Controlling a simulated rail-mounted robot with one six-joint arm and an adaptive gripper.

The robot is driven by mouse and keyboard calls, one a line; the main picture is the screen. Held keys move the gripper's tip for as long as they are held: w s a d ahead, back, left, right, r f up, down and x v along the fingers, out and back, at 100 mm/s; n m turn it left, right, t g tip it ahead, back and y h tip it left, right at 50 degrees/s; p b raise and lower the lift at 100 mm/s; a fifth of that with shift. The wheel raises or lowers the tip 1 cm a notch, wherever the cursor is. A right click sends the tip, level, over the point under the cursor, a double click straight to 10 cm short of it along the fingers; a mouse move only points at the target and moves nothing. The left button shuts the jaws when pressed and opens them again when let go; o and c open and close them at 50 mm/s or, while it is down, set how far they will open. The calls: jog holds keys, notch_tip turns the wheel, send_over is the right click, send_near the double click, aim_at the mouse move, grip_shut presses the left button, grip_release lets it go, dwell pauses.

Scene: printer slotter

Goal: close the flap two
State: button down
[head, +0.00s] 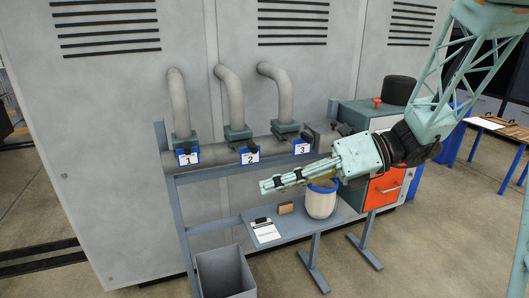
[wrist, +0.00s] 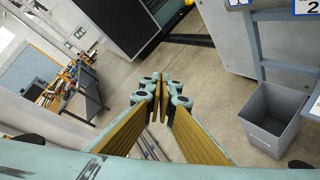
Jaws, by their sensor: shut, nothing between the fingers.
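Flap two is the blue-framed piece labelled 2 (head: 250,156), under the middle grey pipe in the head view. Flaps labelled 1 (head: 188,158) and 3 (head: 302,147) stand to its left and right on the same grey cross pipe. A dark handle part shows beside each label; I cannot tell whether flap two is open or shut. My gripper (head: 268,186) is shut and empty, in front of and below the labels, pointing left. In the wrist view its fingertips (wrist: 160,88) meet. Only part of a label 2 (wrist: 310,7) shows there, at the upper right corner.
A small shelf (head: 290,228) below holds a clipboard (head: 264,231), a brown block (head: 286,208) and a white bucket (head: 320,203) with a blue rim. A grey bin (head: 224,272) stands on the floor. A teal cabinet with an orange drawer (head: 384,188) is at the right.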

jog(key=w+d+f+m+t+y, duration=0.1)
jog(key=w+d+f+m+t, duration=0.1)
jog(key=w+m, duration=0.4)
jog(key=w+d+f+m+t+y+p, duration=0.1)
jog(key=w+d+f+m+t, duration=0.2)
jog(key=w, duration=1)
jog(key=d+m+t, duration=0.2)
jog(key=d+m, duration=0.1)
jog(key=m, duration=0.1)
jog(key=shift+w+d+f+m+p, duration=0.15)
jog(key=shift+d+m+p, duration=0.15)
jog(key=shift+d, duration=0.05)
jog(key=shift+w+a, duration=0.1)
jog(key=shift+a, duration=0.1)
send_near(253, 150)
jog(key=shift+s+a, duration=0.75)
jog(key=shift+a, duration=1.4)
jog(key=shift+w+a+f, duration=0.1)
jog(key=shift+w+a, duration=0.1)
jog(key=shift+w, duration=0.4)
jog(key=shift+w+a+f, duration=0.1)
jog(key=shift+w+a, duration=0.1)
jog(key=shift+w, duration=0.45)
jog(key=shift+w+a, duration=0.2)
jog(key=shift+w, duration=0.4)
